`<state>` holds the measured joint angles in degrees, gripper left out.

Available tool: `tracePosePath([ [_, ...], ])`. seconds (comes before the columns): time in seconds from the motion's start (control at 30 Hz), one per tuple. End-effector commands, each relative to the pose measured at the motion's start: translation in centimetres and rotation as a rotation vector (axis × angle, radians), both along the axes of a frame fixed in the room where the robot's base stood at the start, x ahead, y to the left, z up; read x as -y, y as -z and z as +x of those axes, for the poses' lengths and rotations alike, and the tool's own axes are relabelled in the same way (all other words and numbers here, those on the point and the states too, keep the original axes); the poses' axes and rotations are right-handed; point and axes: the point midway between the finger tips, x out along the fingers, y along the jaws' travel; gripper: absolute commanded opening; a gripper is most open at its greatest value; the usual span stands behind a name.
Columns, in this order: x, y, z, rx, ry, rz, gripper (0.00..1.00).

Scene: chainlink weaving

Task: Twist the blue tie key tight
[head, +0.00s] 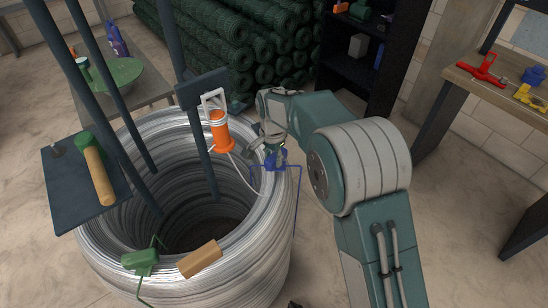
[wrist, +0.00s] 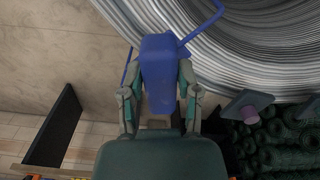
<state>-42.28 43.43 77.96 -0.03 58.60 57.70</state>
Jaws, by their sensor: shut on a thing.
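The blue tie key (head: 275,160) is at the right edge of the big wire coil (head: 150,140) in the head view, with thin blue bars running out from it. In the wrist view the blue tie key (wrist: 158,70) stands between my fingers. My gripper (head: 272,145) reaches it from above and is shut on its body. In the wrist view the fingers of my gripper (wrist: 160,95) lie along both sides of the key. The key's far end and its contact with the coil are partly hidden.
An orange tool (head: 219,130) hangs on a dark post beside my gripper. A green tie key (head: 140,260) and a wooden block (head: 199,258) are at the coil's front. A workbench (head: 470,85) with red and yellow tools stands right. Dark mesh rolls (head: 240,40) are behind.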

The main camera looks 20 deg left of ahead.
Motion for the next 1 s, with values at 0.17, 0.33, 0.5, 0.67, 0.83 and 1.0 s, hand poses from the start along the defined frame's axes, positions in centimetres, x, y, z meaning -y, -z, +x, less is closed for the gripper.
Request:
tracePosePath([
  [0.17, -0.15, 0.32, -0.07, -0.002, 0.083, -0.001, 0.0],
  [0.33, -0.21, 0.32, -0.06, -0.002, 0.131, -0.001, 0.0],
  [0.5, -0.24, 0.32, -0.05, -0.003, 0.149, -0.001, 0.0],
  [0.67, -0.24, 0.32, -0.06, -0.003, 0.152, -0.001, 0.0],
  [0.83, -0.24, 0.31, -0.06, -0.003, 0.151, -0.001, 0.0],
  [1.0, -0.23, 0.23, -0.04, -0.002, 0.151, 0.0, 0.77],
])
